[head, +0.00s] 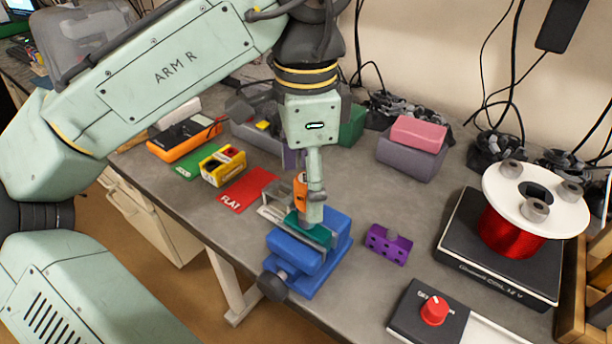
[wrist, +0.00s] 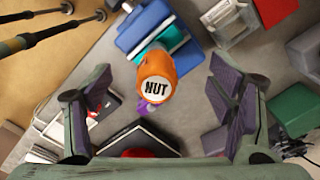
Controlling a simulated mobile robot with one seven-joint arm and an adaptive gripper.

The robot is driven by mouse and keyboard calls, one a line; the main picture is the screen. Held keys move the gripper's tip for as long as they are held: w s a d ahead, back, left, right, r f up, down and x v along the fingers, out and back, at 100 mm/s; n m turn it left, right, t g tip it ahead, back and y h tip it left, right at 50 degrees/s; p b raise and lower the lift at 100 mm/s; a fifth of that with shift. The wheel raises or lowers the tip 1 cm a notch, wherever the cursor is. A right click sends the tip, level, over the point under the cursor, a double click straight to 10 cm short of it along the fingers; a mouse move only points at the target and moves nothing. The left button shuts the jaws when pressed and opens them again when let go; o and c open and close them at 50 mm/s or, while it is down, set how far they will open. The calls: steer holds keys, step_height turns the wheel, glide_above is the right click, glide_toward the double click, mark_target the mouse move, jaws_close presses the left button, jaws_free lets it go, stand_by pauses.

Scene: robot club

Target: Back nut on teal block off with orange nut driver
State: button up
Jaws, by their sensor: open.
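The orange nut driver (wrist: 157,76), with a round white cap marked NUT, stands upright in the wrist view over the teal block. In the head view the driver (head: 299,187) shows partly behind my gripper. The teal block (head: 312,232) sits in the jaws of a blue vise (head: 297,262); it also shows in the wrist view (wrist: 176,40). The nut is hidden under the driver. My gripper (wrist: 160,112) is open, with its purple-padded fingers apart on either side of the driver's handle in the picture.
A purple holder (head: 388,244) lies right of the vise. A red FLAT mat (head: 245,190) and a yellow block (head: 222,166) lie to the left. A spool of red wire (head: 510,232) on a black base and a red-knob box (head: 433,311) stand at the right.

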steer(key=m, duration=1.2)
steer(key=shift+m, duration=0.3)
steer(key=shift+c, duration=0.4)
